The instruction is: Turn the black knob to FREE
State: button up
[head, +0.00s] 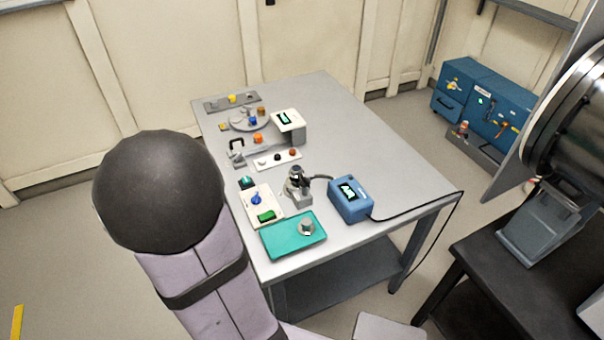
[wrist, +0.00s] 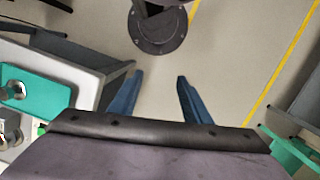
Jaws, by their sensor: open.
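A small black knob (head: 277,157) sits in the middle of a white strip (head: 290,157) on the table, between a white knob (head: 262,161) and a reddish one (head: 292,152). Its pointer and any FREE marking are too small to read. My gripper (wrist: 157,84) shows in the wrist view with its two blue fingers apart and nothing between them. It is over open floor beside the table, well away from the knob. The gripper is out of sight in the head view, and the black knob cannot be made out in the wrist view.
The grey table (head: 370,165) also holds a teal tray (head: 280,246) with a grey knob, a white panel with a blue knob (head: 256,199), a microscope-like device (head: 298,185) and a blue meter (head: 351,200) with a cable. The table's right half is clear.

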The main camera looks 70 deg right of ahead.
jog(key=s+d+m, duration=0.1)
jog(key=d+m, duration=0.1)
jog(key=d, duration=0.8)
jog(key=s+d+m+h, duration=0.1)
jog(key=d+m, duration=0.2)
jog(key=d, duration=0.7)
jog(key=s+d+m, duration=0.1)
jog(key=d+m, duration=0.2)
jog(key=d, duration=0.7)
jog(key=shift+s+d+f+h, duration=0.1)
jog(key=shift+f+h, duration=0.2)
jog(key=shift+f, duration=0.1)
jog(key=w+d+r+m+h, duration=0.1)
jog(key=d+r+m+h, duration=0.1)
jog(key=d+r+m, duration=0.45)
jog(key=m+g, duration=0.1)
jog(key=m, duration=0.2)
send_near(305, 178)
jog(key=m, duration=0.3)
jog(key=shift+w+a+f+h, duration=0.1)
jog(key=shift+a+f+h, duration=0.05)
jog(key=shift+f+h, duration=0.15)
jog(key=shift+p+x, duration=1.5)
jog(key=shift+x, duration=2.2)
